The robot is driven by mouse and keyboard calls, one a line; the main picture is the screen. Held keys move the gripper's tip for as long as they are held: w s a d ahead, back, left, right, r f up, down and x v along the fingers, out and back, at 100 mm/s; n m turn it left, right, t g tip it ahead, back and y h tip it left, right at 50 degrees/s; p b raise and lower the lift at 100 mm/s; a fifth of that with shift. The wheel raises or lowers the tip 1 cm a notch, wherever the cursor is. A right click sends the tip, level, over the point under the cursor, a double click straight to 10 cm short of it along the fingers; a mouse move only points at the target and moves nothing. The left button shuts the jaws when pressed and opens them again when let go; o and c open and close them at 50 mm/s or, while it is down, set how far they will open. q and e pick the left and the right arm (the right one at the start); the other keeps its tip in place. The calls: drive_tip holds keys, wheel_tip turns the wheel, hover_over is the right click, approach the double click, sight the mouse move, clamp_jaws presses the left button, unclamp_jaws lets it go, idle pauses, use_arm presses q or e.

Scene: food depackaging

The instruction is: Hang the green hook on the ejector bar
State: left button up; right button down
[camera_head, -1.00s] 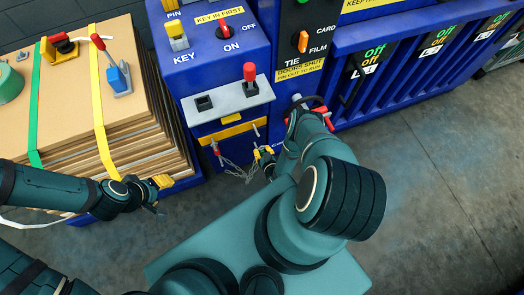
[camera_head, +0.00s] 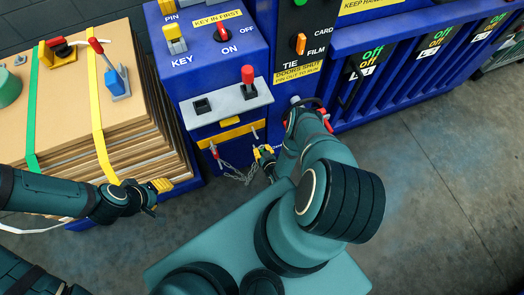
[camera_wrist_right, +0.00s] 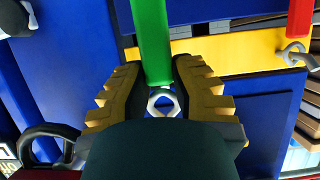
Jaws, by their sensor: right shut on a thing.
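The green hook (camera_wrist_right: 152,40) is between the yellow-padded fingers of my right gripper (camera_wrist_right: 160,90), which is shut on it. Its green shaft runs up out of the right wrist view, and a metal ring (camera_wrist_right: 163,102) shows at its lower end. A yellow bar (camera_head: 231,133) crosses the machine front and shows in the wrist view (camera_wrist_right: 235,53). My left gripper (camera_head: 158,186) is beside the cardboard stack; its opening is unclear.
A red-handled piece (camera_wrist_right: 299,18) with a metal hook is at the yellow bar's right end in the wrist view. A grey panel with a red lever (camera_head: 247,76) juts out above. The strapped cardboard stack (camera_head: 72,110) stands left.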

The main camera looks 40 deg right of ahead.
drive_tip(key=shift+w+d+b, duration=0.25)
drive_tip(key=shift+w+b, duration=0.2)
drive_tip(key=shift+w, duration=0.6)
drive_tip(key=shift+w+d+b, duration=0.25)
drive_tip(key=shift+w+b, duration=0.2)
drive_tip(key=shift+w, duration=0.6)
drive_tip(key=shift+w+f, duration=0.1)
drive_tip(key=shift+b+x, duration=1.1)
drive_tip(key=shift+b, duration=0.05)
drive_tip(key=shift+w+f, duration=0.1)
drive_tip(key=shift+w, duration=0.1)
drive_tip(key=shift+w+d+b, duration=0.25)
drive_tip(key=shift+w+b, duration=0.3)
drive_tip(key=shift+w, duration=0.3)
drive_tip(key=shift+f+b, duration=0.2)
drive_tip(key=shift+b, duration=0.15)
